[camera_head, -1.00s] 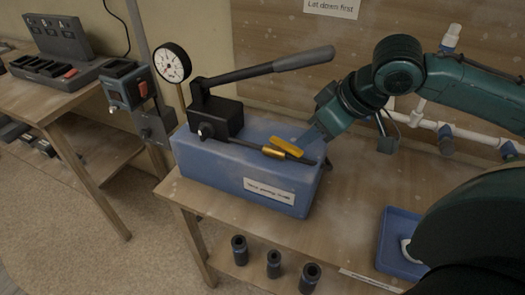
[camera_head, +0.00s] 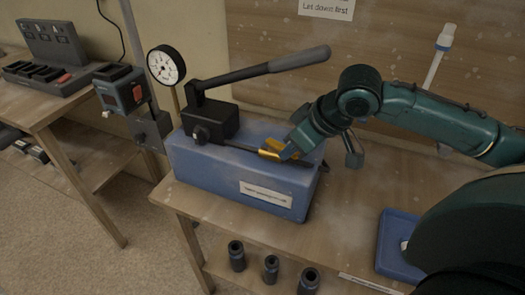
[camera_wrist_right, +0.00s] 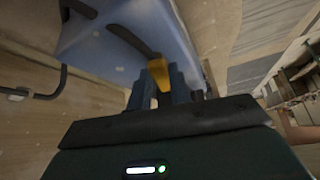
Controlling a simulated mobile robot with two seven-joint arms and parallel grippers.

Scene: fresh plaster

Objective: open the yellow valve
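The yellow valve handle (camera_head: 271,154) sits on a dark pipe on top of the blue pump tank (camera_head: 220,175). My right gripper (camera_head: 292,149) is down at the valve and hides part of its handle. In the right wrist view, the yellow handle (camera_wrist_right: 160,74) lies between the two fingertips of my right gripper (camera_wrist_right: 162,88). The fingers stand apart on either side of it, and a firm grip does not show. My left gripper is not in view.
A pump lever (camera_head: 265,68) rises above the tank, with a round gauge (camera_head: 165,64) to its left. A blue tray (camera_head: 388,262) is at the right on the wooden bench (camera_head: 345,215). Several dark sockets (camera_head: 237,257) stand below. A charger (camera_head: 55,75) is on the left table.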

